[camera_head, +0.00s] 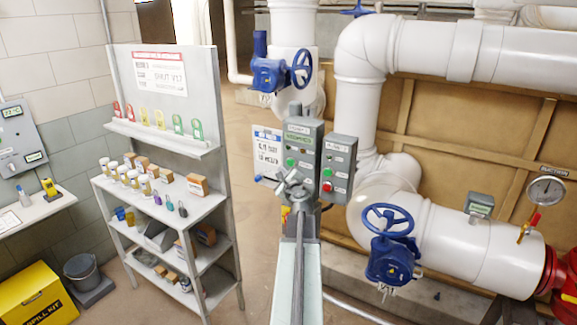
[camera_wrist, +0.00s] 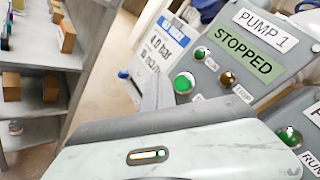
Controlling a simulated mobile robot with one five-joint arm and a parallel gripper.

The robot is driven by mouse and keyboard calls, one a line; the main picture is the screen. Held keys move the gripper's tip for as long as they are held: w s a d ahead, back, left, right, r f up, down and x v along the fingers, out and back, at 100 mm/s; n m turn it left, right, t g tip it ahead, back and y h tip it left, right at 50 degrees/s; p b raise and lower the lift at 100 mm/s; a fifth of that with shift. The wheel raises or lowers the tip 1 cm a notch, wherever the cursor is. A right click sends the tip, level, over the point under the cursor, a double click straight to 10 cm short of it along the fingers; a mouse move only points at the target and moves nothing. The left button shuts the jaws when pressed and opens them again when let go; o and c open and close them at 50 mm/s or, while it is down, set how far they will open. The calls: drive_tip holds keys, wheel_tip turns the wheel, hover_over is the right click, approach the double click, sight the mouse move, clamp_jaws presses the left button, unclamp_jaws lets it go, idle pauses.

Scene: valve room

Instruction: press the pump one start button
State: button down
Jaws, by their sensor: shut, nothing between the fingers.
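The pump one control box (camera_head: 303,150) is grey and stands on a post at the middle of the head view. In the wrist view its "PUMP 1" plate (camera_wrist: 264,29) and green "STOPPED" display (camera_wrist: 241,54) show. A large green button (camera_wrist: 184,83) sits in a metal ring below a small green lamp (camera_wrist: 200,53) and an amber-brown lamp (camera_wrist: 227,79). The button's label is not readable. My gripper (camera_head: 292,180) is shut and empty, in front of the box's lower part. In the wrist view my gripper (camera_wrist: 158,88) appears just left of the green button; contact cannot be told.
A second grey box (camera_head: 339,165) with a red button adjoins on the right. A notice sheet (camera_head: 268,147) hangs on the left. Blue valve handwheels (camera_head: 388,220) and white pipes (camera_head: 470,255) fill the right. A shelf rack (camera_head: 215,205) stands left, with open floor between.

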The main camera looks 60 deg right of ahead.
sight(289, 166)
drive_tip(key=shift+d, duration=1.45)
idle(0.8)
drive_tip(key=shift+d, duration=0.45)
drive_tip(key=shift+d, duration=0.45)
idle(0.4)
idle(0.4)
drive_tip(key=shift+a, duration=0.9)
drive_tip(key=a, duration=0.5)
